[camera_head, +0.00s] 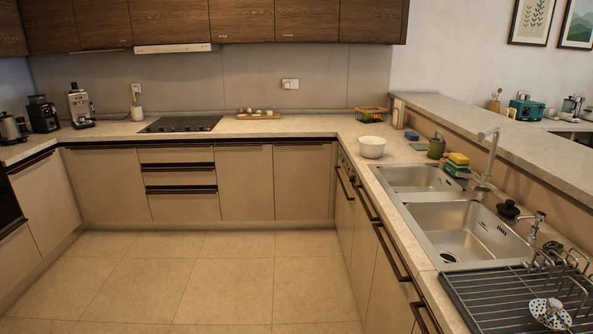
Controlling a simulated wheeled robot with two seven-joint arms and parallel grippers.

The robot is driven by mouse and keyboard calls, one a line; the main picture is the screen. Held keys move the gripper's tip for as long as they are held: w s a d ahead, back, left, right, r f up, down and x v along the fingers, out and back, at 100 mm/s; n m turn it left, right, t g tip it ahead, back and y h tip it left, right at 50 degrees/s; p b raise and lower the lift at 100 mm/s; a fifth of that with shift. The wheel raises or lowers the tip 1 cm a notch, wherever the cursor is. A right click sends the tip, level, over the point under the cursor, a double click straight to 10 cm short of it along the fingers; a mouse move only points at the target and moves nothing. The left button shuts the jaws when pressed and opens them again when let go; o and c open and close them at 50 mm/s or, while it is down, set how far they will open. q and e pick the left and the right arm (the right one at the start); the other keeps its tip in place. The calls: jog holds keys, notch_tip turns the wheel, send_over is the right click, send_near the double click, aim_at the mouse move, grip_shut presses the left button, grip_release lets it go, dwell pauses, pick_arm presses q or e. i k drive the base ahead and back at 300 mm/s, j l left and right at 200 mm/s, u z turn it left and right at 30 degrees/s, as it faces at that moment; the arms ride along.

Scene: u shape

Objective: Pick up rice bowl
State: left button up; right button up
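A white rice bowl (372,147) stands upright on the right-hand counter (345,130), near its inner edge and just beyond the double sink. Its whole near side shows, and nothing covers it. Neither of my grippers is in the head view.
The steel double sink (462,230) lies nearer than the bowl, with a dish rack (520,298) closer still. The tiled floor (200,275) is clear.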

aim_at(372, 147)
jog(key=i+j+z, duration=0.15)
jog(key=i, duration=0.4)
jog(key=i+j+z, duration=0.2)
jog(key=i, duration=0.35)
jog(key=i+j+z, duration=0.15)
jog(key=i+j, duration=0.2)
jog(key=i, duration=0.15)
